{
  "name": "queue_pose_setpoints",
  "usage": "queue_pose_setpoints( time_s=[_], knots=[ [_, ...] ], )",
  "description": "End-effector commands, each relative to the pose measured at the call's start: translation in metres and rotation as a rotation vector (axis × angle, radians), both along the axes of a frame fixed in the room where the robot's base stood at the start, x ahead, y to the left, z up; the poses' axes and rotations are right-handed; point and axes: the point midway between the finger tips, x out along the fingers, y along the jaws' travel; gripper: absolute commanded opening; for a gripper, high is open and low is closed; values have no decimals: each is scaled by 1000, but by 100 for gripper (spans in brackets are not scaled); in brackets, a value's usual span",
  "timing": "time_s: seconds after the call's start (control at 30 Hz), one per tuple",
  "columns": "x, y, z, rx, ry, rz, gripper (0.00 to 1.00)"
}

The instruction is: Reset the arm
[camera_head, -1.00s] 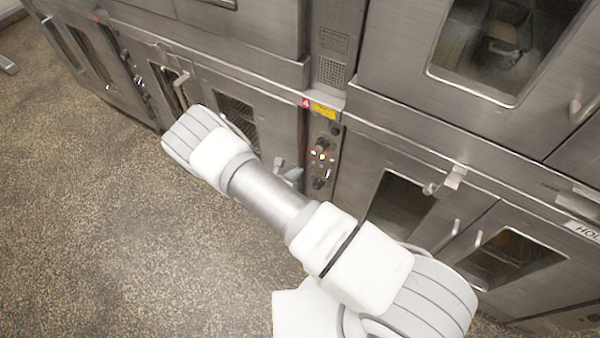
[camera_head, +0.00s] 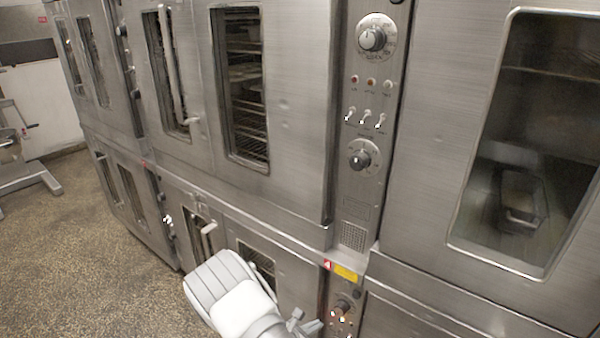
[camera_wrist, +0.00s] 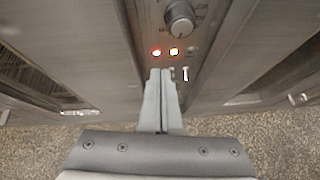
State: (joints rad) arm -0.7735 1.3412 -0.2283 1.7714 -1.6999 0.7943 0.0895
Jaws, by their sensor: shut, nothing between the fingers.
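My white arm (camera_head: 232,292) shows at the bottom middle of the head view, in front of the lower oven doors. The tips of my gripper (camera_head: 306,324) show just right of it, at the bottom edge. In the wrist view my gripper (camera_wrist: 161,74) has its two grey fingers together, with nothing between them. Whether the tips touch the panel I cannot tell.
Steel ovens fill the middle and right of the head view. An upper control panel (camera_head: 365,110) has knobs and switches. A lower panel (camera_head: 343,308) sits near my gripper. Door handles (camera_head: 209,228) stick out. Speckled floor (camera_head: 75,260) is open at left; a metal stand (camera_head: 22,160) is beyond.

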Motion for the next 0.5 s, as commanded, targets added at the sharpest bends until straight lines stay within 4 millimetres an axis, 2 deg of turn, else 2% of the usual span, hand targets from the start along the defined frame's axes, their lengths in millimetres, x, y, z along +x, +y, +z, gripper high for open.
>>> queue_pose_setpoints(
  time_s=[0.03, 0.2, 0.4, 0.5],
  knots=[
    [6, -3, 23, 35, -30, -58, 0],
    [12, -22, 91, 155, -118, -270, 0],
    [6, -46, 161, 294, -208, -502, 0],
    [0, -56, 189, 354, -243, -597, 0]
  ],
)
